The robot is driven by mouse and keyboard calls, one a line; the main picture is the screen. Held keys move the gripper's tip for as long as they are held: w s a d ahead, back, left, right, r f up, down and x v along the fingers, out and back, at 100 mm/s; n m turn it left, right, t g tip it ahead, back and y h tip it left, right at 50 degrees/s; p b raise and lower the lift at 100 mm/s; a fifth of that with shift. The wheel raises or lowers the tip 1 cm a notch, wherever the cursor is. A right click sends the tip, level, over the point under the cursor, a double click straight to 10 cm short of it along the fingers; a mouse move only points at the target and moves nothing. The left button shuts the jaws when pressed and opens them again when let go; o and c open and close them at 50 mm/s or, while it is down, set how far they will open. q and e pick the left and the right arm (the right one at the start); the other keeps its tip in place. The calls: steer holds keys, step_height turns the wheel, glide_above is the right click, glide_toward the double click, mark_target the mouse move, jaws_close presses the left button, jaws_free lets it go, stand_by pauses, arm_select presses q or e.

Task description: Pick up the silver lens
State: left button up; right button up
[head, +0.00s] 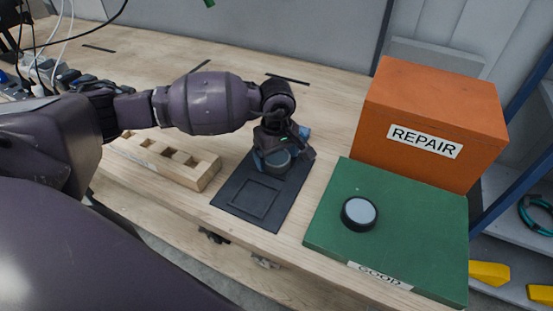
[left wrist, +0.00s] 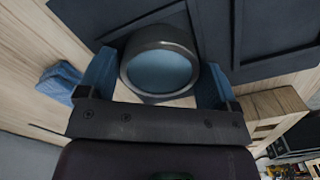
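The silver lens (head: 277,161) is a short round piece with a grey rim. It is at the far part of the black mat (head: 229,201), under my left gripper (head: 281,157). In the left wrist view the lens (left wrist: 159,62) shows its pale blue glass and fills the space between the two blue fingers of the left gripper (left wrist: 158,75), with no clear gap on either side. The fingers look shut on its rim. Whether it touches the mat is hard to tell. My right gripper is not in view.
A black-rimmed lens (head: 359,213) lies on the green board (head: 410,225) labelled GOOD. An orange REPAIR box (head: 431,115) stands behind it. A wooden slotted rack (head: 203,176) is left of the mat. A blue item (left wrist: 60,82) lies beside the gripper. The table's back area is mostly clear.

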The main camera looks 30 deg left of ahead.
arm_select(q)
steer(key=c, duration=0.7)
steer(key=shift+r, duration=0.1)
